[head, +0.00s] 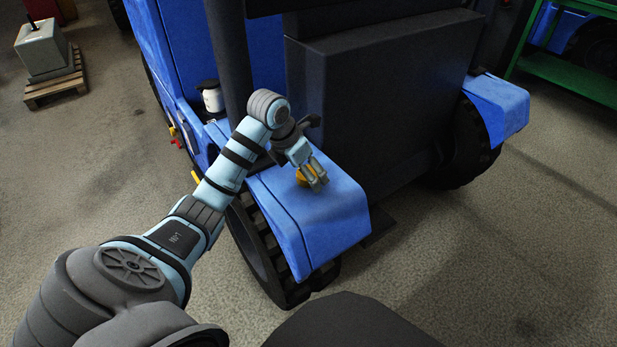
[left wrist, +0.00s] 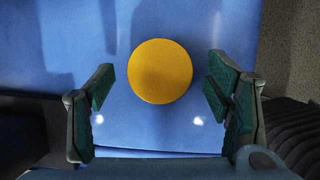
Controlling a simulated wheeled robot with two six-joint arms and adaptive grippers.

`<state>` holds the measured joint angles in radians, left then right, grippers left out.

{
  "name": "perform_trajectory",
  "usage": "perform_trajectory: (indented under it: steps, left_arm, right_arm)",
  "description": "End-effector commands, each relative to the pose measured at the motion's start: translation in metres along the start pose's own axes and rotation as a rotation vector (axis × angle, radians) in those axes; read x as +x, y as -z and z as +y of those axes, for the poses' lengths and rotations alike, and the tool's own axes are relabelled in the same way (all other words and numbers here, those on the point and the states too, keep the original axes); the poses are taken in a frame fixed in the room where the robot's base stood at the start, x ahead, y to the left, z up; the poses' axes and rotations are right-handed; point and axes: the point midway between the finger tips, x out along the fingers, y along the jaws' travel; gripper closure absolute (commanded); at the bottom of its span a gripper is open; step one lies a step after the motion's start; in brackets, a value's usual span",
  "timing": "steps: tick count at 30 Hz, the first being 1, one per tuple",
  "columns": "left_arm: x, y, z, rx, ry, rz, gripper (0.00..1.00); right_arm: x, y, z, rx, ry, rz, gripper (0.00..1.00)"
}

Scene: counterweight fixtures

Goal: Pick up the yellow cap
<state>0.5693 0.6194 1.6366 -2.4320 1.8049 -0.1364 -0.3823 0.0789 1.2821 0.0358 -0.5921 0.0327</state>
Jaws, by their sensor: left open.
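The yellow cap (left wrist: 160,71) is a round, flat-topped disc on the blue fender (head: 322,207) of the tractor. In the head view the yellow cap (head: 301,177) shows only partly, behind my gripper's fingers. My left gripper (head: 319,185) is over the fender at the cap. In the left wrist view my left gripper (left wrist: 160,100) is open, with one green-padded finger on each side of the cap and a gap to both. The cap lies slightly ahead of the fingertips' middle. My right gripper is not in view.
The blue tractor's dark front block (head: 375,100) rises just behind the fender. A white container (head: 212,98) stands on a blue ledge to the left. A grey weight (head: 42,48) sits on a wooden pallet (head: 56,82) at the far left. Open floor lies at the right.

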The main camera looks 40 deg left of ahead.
Motion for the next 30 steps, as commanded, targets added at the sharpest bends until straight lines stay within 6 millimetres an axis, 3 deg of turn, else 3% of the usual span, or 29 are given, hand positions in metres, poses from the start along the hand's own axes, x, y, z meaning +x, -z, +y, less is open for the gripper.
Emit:
perform_trajectory:
  steps: [1,8,11,20,25,30]
  left_arm:
    - [0.0,0.0,0.0,0.0,0.0,0.0,0.33]
    - [-0.001,0.0,0.0,0.0,0.0,0.0,0.7]
    - [-0.001,0.0,0.0,0.0,0.0,0.0,0.74]
    - [-0.006,-0.002,0.0,0.0,0.0,-0.001,0.74]
    - [-0.034,-0.014,0.001,0.0,-0.002,-0.004,0.74]
    - [-0.106,-0.045,0.0,0.001,-0.001,-0.006,0.74]
  right_arm:
    - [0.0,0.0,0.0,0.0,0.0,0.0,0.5]
    - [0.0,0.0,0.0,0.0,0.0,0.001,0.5]
    - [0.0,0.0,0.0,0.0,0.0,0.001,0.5]
    - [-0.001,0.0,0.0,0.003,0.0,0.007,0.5]
    - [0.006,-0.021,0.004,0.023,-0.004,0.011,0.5]
    - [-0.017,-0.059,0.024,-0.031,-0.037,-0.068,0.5]
